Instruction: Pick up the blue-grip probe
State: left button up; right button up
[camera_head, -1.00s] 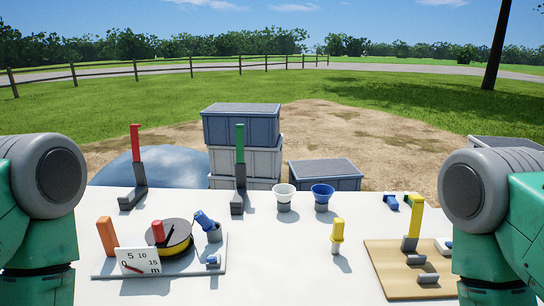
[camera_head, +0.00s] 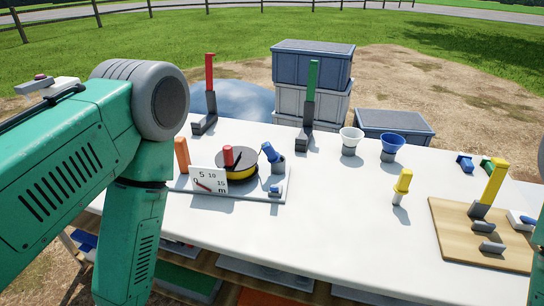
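The blue-grip probe (camera_head: 269,152) stands tilted in a grey holder (camera_head: 277,166) at the right end of a light base plate (camera_head: 254,193), beside a reel (camera_head: 239,166) with a yellow rim. Its lower part is hidden in the holder. My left arm fills the left side of the view and covers part of the table. Its gripper is out of view. Only a sliver of my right arm shows at the right edge, and its gripper is also out of view.
An orange block (camera_head: 182,155) stands left of the reel. The table's front middle is clear.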

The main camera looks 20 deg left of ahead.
aim_at(274, 158)
jog(key=j+z, duration=1.1)
